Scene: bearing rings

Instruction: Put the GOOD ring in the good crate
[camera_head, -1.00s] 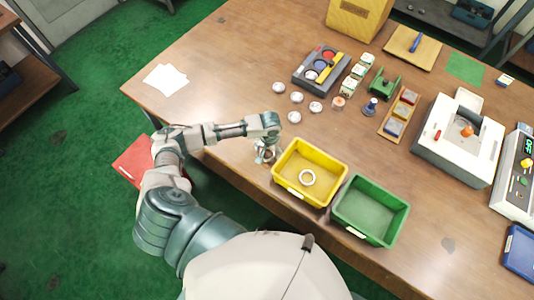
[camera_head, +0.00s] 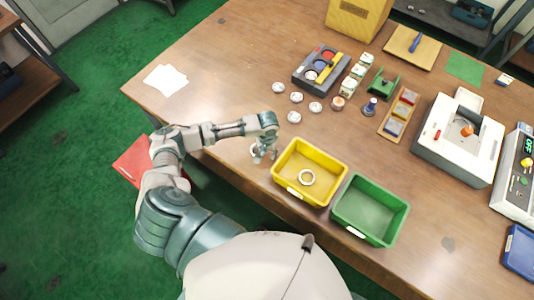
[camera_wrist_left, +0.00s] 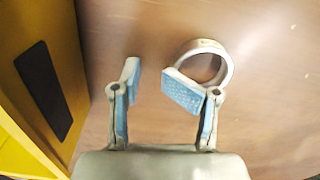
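A pale metal ring (camera_wrist_left: 226,64) lies on the table beside the yellow crate; it also shows in the head view (camera_head: 254,151). My left gripper (camera_head: 264,155) points down at the table next to it. In the wrist view the left gripper (camera_wrist_left: 152,85) is open, its blue-padded fingers apart. The right-hand finger overlaps the ring's near edge; I cannot tell whether it touches it. No label tells me whether this ring is the good one. A green crate (camera_head: 347,227) stands empty right of the yellow crate (camera_head: 333,162). My right gripper is not in view.
Several small discs (camera_head: 296,97) lie farther back, near a dark tray (camera_head: 305,81). A white machine (camera_head: 450,150) stands at the right. White papers (camera_head: 165,80) lie at the left. The table's front edge is close.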

